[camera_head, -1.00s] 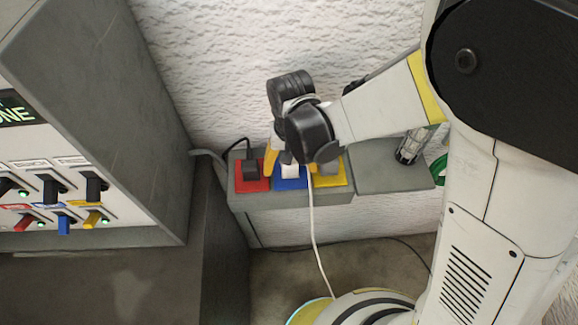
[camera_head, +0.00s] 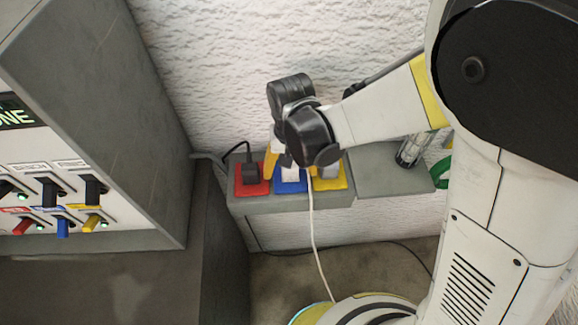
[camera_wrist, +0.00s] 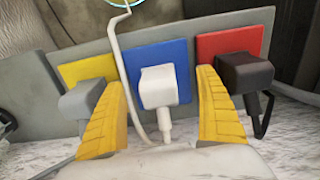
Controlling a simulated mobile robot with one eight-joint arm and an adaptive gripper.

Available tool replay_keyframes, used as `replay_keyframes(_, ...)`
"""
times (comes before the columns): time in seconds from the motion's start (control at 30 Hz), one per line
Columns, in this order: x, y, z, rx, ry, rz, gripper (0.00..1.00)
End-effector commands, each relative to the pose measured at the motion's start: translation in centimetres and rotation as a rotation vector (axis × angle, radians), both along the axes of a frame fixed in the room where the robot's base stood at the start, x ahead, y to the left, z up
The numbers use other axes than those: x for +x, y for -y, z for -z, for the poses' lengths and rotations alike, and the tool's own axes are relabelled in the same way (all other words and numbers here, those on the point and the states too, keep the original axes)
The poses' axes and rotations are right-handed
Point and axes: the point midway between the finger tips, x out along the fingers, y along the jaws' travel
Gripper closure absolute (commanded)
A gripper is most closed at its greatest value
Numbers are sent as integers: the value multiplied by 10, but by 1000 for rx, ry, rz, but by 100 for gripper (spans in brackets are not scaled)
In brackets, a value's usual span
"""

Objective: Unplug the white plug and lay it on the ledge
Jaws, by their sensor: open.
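The white plug (camera_head: 290,174) sits in the blue socket (camera_head: 291,187), the middle one of three on a grey block. In the wrist view the white plug (camera_wrist: 158,87) stands against the blue plate, its white cord hanging beside it. My gripper (camera_wrist: 161,80) is open, with one yellow finger on each side of the white plug and a visible gap to each. In the head view my gripper is over the plug and partly hides it. The grey ledge (camera_head: 385,182) to the right of the sockets has a bare front part.
A black plug (camera_head: 250,173) is in the red socket (camera_head: 250,188) on the left. A grey plug (camera_wrist: 88,98) is in the yellow socket (camera_wrist: 75,70). A clear object (camera_head: 411,150) and a green ring stand at the ledge's right end. A switch cabinet (camera_head: 110,110) is at left.

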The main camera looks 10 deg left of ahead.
Motion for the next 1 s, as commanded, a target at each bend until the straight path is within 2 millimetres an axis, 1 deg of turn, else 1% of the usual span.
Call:
replay_keyframes(0.53, 0, 0, 0, 0, 0, 0, 17)
replay_keyframes(0.57, 0, 0, 0, 0, 0, 0, 25)
replay_keyframes(0.6, 0, 0, 0, 0, 0, 0, 37)
replay_keyframes(0.67, 0, 0, 0, 0, 0, 0, 56)
replay_keyframes(0.7, 0, 0, 0, 0, 0, 0, 68)
replay_keyframes(0.77, 0, 0, 0, 0, 0, 0, 86)
replay_keyframes(0.8, 0, 0, 0, 0, 0, 0, 99)
replay_keyframes(0.83, 0, 0, 0, 0, 0, 0, 100)
replay_keyframes(1.0, 0, 0, 0, 0, 0, 0, 100)
